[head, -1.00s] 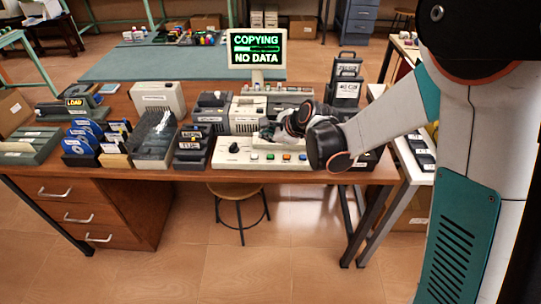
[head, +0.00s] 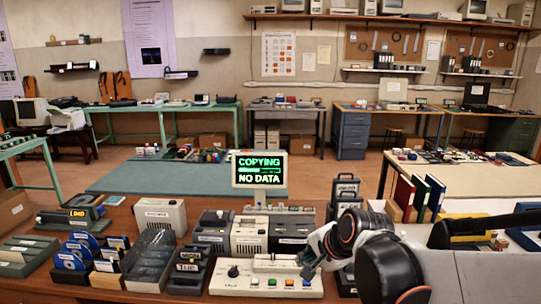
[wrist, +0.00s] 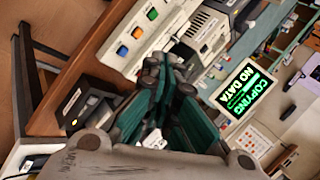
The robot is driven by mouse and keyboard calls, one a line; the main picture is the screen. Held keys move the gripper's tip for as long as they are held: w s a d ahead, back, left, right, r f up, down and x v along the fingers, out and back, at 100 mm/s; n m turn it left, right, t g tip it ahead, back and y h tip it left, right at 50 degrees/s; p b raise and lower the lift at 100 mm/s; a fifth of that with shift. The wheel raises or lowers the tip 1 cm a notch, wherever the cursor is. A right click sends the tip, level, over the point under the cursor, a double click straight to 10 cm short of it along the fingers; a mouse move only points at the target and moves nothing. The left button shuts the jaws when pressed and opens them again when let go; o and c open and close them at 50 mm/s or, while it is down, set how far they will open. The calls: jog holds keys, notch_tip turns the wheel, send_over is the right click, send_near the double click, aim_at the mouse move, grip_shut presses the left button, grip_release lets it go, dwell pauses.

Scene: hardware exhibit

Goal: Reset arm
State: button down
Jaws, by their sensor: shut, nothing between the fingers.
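My gripper (head: 308,271) shows in the head view at the right end of the pale control panel (head: 240,286), with my arm reaching in from the lower right. In the wrist view my gripper (wrist: 167,72) has its grey and teal fingers shut, with nothing between them. It is above the bench, near the panel's coloured buttons (wrist: 137,32). I cannot tell the exact gap to the panel. The fingertips are small and partly covered by my wrist in the head view.
A monitor (head: 260,169) reading "COPYING NO DATA" stands behind the panel. Upright folders (head: 420,197) and a black case (head: 345,190) stand to the right.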

jog(key=s+d+n+h, duration=0.1)
jog(key=s+d+n, duration=0.2)
jog(key=s, duration=0.3)
jog(key=s+d+r+n+h, duration=0.1)
jog(key=s+d+n, duration=0.3)
jog(key=s, duration=0.3)
jog(key=s+d+r+n+h, duration=0.1)
jog(key=s+d+n, duration=0.3)
jog(key=s, duration=0.2)
jog(key=shift+s+r+h, duration=0.15)
jog(key=shift+s+h, duration=0.15)
jog(key=shift+s, duration=0.1)
dwell(3.0)
